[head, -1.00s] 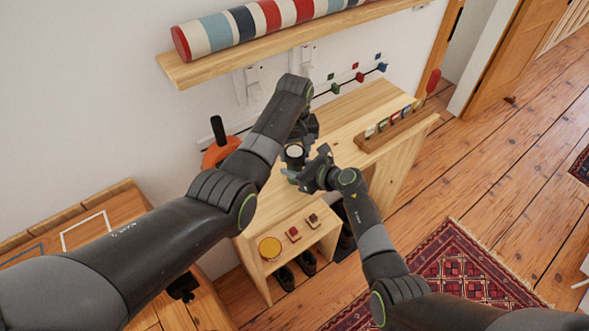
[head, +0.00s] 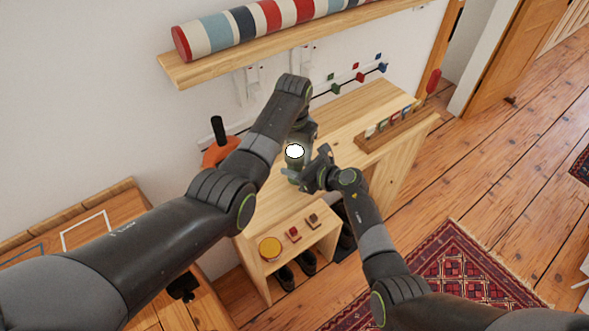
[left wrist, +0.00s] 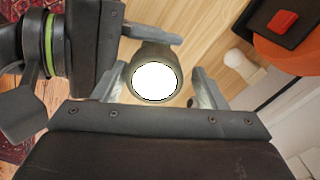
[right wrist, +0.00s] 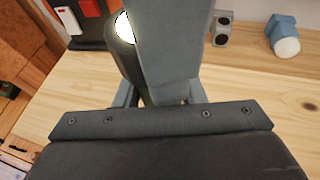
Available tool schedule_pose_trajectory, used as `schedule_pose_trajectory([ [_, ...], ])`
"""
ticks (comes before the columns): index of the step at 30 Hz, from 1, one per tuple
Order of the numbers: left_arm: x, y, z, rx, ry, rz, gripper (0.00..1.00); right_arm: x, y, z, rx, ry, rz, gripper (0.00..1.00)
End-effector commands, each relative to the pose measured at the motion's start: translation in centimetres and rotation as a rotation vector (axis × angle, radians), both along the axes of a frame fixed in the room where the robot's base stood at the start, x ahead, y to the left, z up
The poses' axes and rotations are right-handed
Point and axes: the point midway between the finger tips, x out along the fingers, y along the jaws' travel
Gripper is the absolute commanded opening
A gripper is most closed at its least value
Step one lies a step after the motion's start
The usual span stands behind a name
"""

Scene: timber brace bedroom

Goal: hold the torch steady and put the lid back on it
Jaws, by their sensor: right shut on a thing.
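The torch (head: 294,157) stands upright above the wooden bench top, its round end glowing bright white. In the left wrist view its lit face (left wrist: 155,81) points toward the camera. My right gripper (head: 308,178) is shut on the torch's dark body from the right. My left gripper (left wrist: 158,90) is above the torch, its fingers on either side of the lit head with narrow gaps, so it looks open. No separate lid shows; I cannot pick out a seam between lid and body. In the right wrist view a grey piece hides part of the torch (right wrist: 126,60).
An orange tool (head: 220,152) with a black handle stands left of the torch. A wooden rack (head: 395,128) with coloured pieces is at the right. A striped roll (head: 270,22) lies on the shelf above. A low cubby holds a yellow disc (head: 270,247). Bench between torch and rack is clear.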

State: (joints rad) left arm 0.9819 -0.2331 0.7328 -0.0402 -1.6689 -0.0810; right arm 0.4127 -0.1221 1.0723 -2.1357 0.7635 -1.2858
Motion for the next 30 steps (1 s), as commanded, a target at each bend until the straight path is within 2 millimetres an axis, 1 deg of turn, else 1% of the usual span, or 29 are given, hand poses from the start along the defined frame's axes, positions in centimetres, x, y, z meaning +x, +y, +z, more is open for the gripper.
schedule_pose_trajectory([
  [1, -0.3, -0.5, 0.0, -0.009, 0.007, -0.006, 0.71, 0.0, 0.1, 0.0, 0.000, 0.000, 0.000, 0.00],
  [13, -0.4, -0.8, 0.1, -0.014, 0.010, -0.008, 0.71, 0.0, 0.2, 0.0, 0.000, 0.001, 0.002, 0.00],
  [16, -0.4, -0.9, 1.1, -0.015, 0.008, -0.010, 0.71, 0.0, 0.2, 0.0, 0.000, 0.001, 0.002, 0.00],
  [21, -0.3, -0.7, 3.4, -0.012, 0.006, -0.008, 0.71, 0.0, 0.2, -0.1, 0.000, 0.002, 0.001, 0.00],
  [24, -0.3, -0.6, 4.3, -0.010, 0.006, -0.006, 0.71, 0.0, 0.1, -0.1, 0.000, 0.002, 0.001, 0.00],
  [30, -0.3, -0.5, 4.5, -0.008, 0.006, -0.005, 0.71, 0.0, 0.1, 0.0, 0.000, 0.002, 0.001, 0.00],
])
